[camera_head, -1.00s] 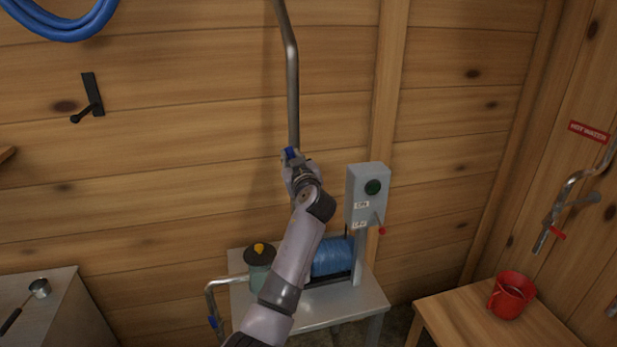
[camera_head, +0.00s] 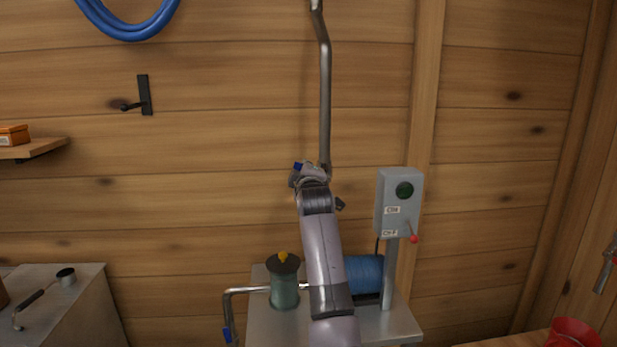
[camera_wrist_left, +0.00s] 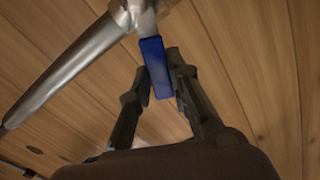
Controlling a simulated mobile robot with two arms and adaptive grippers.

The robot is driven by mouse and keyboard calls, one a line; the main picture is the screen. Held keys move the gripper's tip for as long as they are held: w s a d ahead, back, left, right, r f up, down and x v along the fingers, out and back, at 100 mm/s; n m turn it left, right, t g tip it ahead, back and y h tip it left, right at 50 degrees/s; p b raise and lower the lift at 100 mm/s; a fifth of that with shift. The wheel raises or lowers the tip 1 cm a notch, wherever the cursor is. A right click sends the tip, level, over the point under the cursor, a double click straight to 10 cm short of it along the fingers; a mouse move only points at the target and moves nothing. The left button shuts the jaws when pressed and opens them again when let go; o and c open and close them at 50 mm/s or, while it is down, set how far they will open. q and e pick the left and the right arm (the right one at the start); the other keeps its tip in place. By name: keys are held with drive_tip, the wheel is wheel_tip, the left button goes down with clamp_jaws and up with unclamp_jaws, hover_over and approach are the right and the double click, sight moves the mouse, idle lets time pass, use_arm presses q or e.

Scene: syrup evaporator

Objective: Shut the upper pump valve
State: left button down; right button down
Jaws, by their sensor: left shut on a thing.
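The upper pump valve's blue handle (camera_wrist_left: 155,68) lies between the fingers of my left gripper (camera_wrist_left: 156,80) in the left wrist view. The gripper is shut on it. The handle stands out at an angle to the metal pipe (camera_wrist_left: 60,75). In the head view, the handle's blue end (camera_head: 297,168) shows left of the vertical pipe (camera_head: 325,100), at my left gripper (camera_head: 305,172). The valve body is mostly hidden there by my gripper. My right gripper is in neither view.
Below stands a metal table (camera_head: 262,325) with a green pump pot (camera_head: 284,285) and a blue motor (camera_head: 365,272). A lower pipe with another blue handle (camera_head: 228,334) is at left. A grey switch box (camera_head: 398,203) stands close to the right of my arm.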

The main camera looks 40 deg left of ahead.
use_arm(q)
drive_tip(key=shift+s+a+f+n+b, duration=0.1)
drive_tip(key=shift+f+n+b, duration=0.25)
drive_tip(key=shift+f+n, duration=0.55)
drive_tip(key=shift+s+a+f+n+b, duration=0.1)
drive_tip(key=shift+f+n+b, duration=0.3)
drive_tip(key=shift+n, duration=0.9)
drive_tip(key=shift+f, duration=0.1)
drive_tip(key=c, duration=1.5)
unclamp_jaws()
drive_tip(key=shift+d, duration=0.1)
drive_tip(key=v, duration=0.7)
drive_tip(key=shift+s+d, duration=0.15)
